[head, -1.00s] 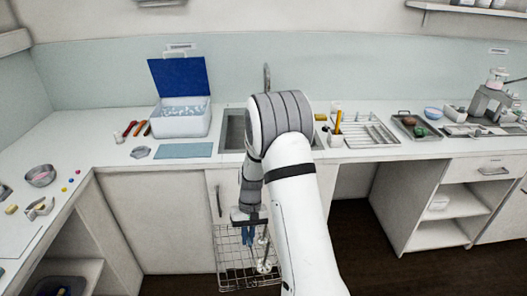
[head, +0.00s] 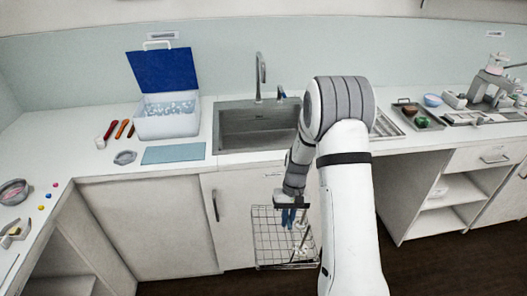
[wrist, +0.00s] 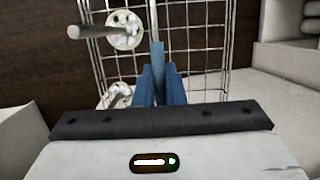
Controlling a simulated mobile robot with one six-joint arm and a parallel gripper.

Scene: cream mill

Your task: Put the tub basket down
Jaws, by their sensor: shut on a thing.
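The tub basket (head: 265,237) is a wire-grid basket hanging low in front of the sink cabinet in the head view. My gripper (head: 289,216) points down at its upper part, with blue fingers. In the wrist view the basket's wire grid (wrist: 197,65) fills the upper middle. The fingers of my gripper (wrist: 158,80) are shut on a blue-grey piece of the basket. White round pieces with rods (wrist: 124,30) show at the basket's grid.
The sink (head: 255,128) with its tap is above and behind the basket. An open white box with a blue lid (head: 166,118) and a flat blue mat (head: 174,153) are on the counter (head: 100,165) to the left. The floor (head: 440,245) is dark wood.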

